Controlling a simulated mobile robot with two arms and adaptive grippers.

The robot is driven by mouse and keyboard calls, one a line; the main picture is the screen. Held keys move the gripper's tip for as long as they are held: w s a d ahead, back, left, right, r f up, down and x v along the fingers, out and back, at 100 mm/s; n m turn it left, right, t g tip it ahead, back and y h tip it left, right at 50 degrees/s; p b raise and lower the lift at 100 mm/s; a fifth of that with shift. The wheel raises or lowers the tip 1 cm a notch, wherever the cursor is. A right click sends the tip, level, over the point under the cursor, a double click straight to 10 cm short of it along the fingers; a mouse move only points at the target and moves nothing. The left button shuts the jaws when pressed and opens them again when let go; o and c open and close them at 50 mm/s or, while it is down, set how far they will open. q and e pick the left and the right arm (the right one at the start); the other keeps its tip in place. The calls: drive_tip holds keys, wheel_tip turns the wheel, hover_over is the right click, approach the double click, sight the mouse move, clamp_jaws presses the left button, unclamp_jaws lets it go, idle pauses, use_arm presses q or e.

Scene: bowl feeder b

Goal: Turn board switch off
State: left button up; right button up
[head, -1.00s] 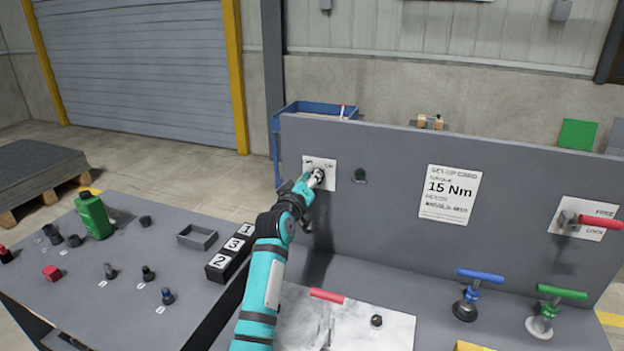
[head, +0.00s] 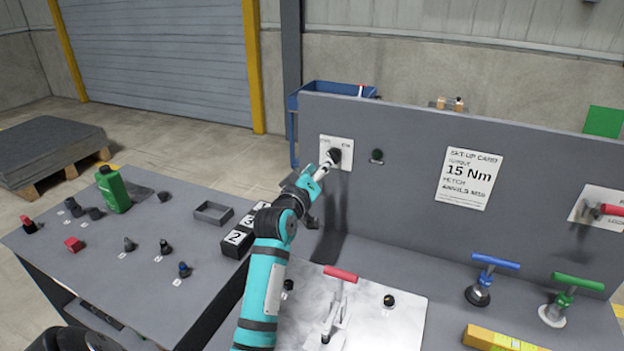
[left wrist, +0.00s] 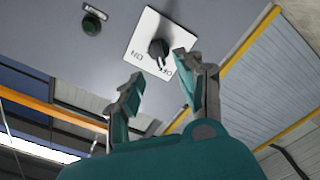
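My left gripper (head: 325,165) is just in front of the plate, at the knob's lower left. My right gripper is not in view.
A dark green round indicator (head: 377,155) is right of the switch. A set-up card (head: 469,178) and a red-handled lever (head: 611,209) are farther right. Red, blue (head: 495,261) and green (head: 578,281) handled clamps stand below. A side table (head: 130,270) holds small parts.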

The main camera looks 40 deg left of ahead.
use_arm(q)
drive_tip(key=v, duration=0.5)
drive_tip(key=shift+s, duration=0.15)
idle(0.3)
